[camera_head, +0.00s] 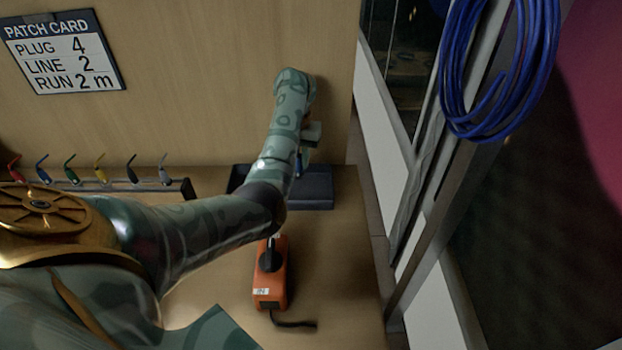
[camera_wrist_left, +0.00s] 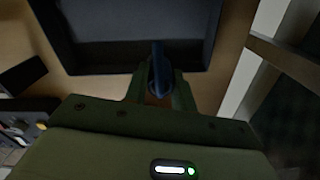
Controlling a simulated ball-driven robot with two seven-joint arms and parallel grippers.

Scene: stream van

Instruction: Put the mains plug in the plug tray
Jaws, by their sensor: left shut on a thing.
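My left arm reaches over the bench to the dark plug tray (camera_head: 318,190) at the back by the wall. My left gripper (camera_head: 302,160) is above the tray, largely hidden behind my own forearm. In the left wrist view the gripper (camera_wrist_left: 158,88) is shut on a narrow dark blue thing (camera_wrist_left: 157,65). I take this to be the mains plug, but its shape is mostly hidden. The tray (camera_wrist_left: 60,45) lies beyond the fingertips in that view; its visible floor looks empty. I cannot tell whether the held thing touches the tray. My right gripper is not in view.
An orange device (camera_head: 267,290) with a black top part and short black cable stands in front of the tray. A rack (camera_head: 185,188) of coloured leads runs along the wall at left. The bench ends at right, near a door frame and hanging blue cable (camera_head: 455,70).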

